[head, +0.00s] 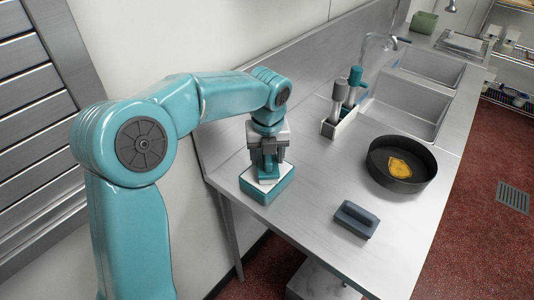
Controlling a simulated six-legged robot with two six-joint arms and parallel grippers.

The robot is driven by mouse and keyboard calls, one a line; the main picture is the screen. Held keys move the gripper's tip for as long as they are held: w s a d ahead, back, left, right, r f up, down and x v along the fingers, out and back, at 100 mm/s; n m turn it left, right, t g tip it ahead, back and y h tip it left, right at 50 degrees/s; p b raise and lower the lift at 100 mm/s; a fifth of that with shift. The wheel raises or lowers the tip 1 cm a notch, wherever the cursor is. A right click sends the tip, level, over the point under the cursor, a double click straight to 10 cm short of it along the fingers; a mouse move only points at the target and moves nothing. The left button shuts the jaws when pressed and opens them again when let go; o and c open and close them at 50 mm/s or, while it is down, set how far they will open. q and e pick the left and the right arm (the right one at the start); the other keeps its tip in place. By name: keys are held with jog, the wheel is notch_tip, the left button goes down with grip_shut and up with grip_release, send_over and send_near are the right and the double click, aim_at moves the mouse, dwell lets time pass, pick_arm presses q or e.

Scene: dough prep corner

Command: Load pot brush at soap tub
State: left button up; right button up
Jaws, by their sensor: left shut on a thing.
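The soap tub (265,196), a low teal square tub with a white top surface, stands near the left edge of the steel counter. My left gripper (268,172) points down right over it and is shut on the pot brush, of which only a small grey part shows between the fingers. The brush's lower end is at the white surface; I cannot tell how firmly it touches. A dark round pan (401,177) with an orange-brown stain (399,167) inside sits to the right. My right gripper is out of view.
A dark grey-blue block (355,221) lies near the front of the counter. A caddy (338,124) with teal-handled tools stands behind, beside the sink (405,105). A green container (424,22) is at the far end. Counter between tub and pan is clear.

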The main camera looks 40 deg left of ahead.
pick_arm(q)
jog(key=shift+r+p, duration=3.4)
jog(key=shift+r, duration=0.15)
jog(key=shift+f, duration=0.1)
